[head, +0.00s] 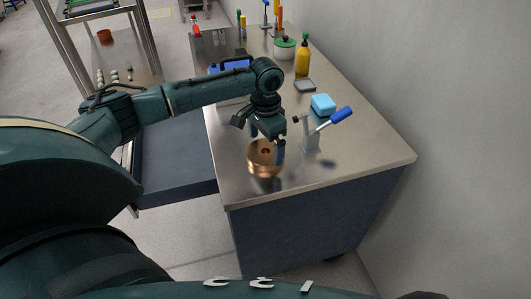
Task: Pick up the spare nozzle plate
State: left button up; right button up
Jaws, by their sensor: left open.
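A round copper-coloured piece with a dark hole in its middle, which looks like the spare nozzle plate (264,167), stands on the near part of the counter. My left gripper (267,145) points down right over it and is open. One finger shows at the piece's right side and the other at its far left edge. I cannot tell whether the fingers touch it. My right gripper is not in view.
A grey clamp with a blue handle (341,116) stands close to the right of my left gripper on the counter (375,158). Behind it are a light-blue sponge (323,103), a small grey tray (305,85) and a yellow bottle (303,59). The counter's front right is clear.

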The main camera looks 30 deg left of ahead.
pick_arm(q)
notch_tip(320, 180, down, 2)
jog(key=shift+f, duration=0.15)
jog(key=c, duration=1.3)
jog(key=shift+w+r, duration=0.1)
jog(key=shift+r, duration=0.1)
jog(key=shift+c, duration=0.4)
